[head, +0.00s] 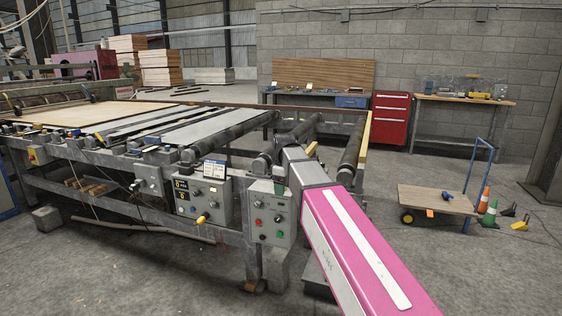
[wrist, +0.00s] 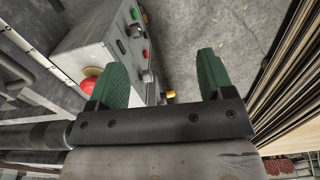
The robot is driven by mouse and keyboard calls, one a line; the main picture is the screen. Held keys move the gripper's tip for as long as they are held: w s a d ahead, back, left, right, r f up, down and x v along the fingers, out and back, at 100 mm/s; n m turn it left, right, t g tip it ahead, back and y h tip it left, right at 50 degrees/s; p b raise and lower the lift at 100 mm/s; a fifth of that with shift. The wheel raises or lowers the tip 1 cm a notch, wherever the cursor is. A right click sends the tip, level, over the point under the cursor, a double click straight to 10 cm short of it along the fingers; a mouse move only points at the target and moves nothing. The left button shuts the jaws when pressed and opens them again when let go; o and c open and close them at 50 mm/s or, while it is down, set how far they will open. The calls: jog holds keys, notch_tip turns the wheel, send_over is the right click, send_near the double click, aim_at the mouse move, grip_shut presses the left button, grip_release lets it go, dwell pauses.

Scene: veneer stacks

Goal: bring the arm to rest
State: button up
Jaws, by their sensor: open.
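My gripper (wrist: 160,78) shows in the wrist view with its two green fingers spread wide apart and nothing between them. Beyond the fingers are bare concrete floor and a small yellow thing. In the head view my pink and grey arm reaches from the lower right toward the control boxes at the end of the roller machine (head: 140,140). The gripper itself is mostly hidden there behind the arm.
A grey control box with a red knob (wrist: 92,76) stands close left of the fingers. Stacked wood sheets (wrist: 290,95) are close on the right. In the head view a flat cart (head: 435,200), cones (head: 484,203) and a red drawer cabinet (head: 391,118) stand right; floor between is clear.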

jog(key=s+d+f+m, duration=0.4)
jog(key=s+d+f, duration=0.2)
jog(key=f, duration=0.3)
jog(key=s+d+f+m, duration=0.5)
jog(key=s+d+f, duration=0.1)
jog(key=f, duration=0.3)
jog(key=s+d+f+m, duration=0.4)
jog(key=s+d+f, duration=0.2)
jog(key=f, duration=0.4)
jog(key=shift+s, duration=0.1)
dwell(2.3)
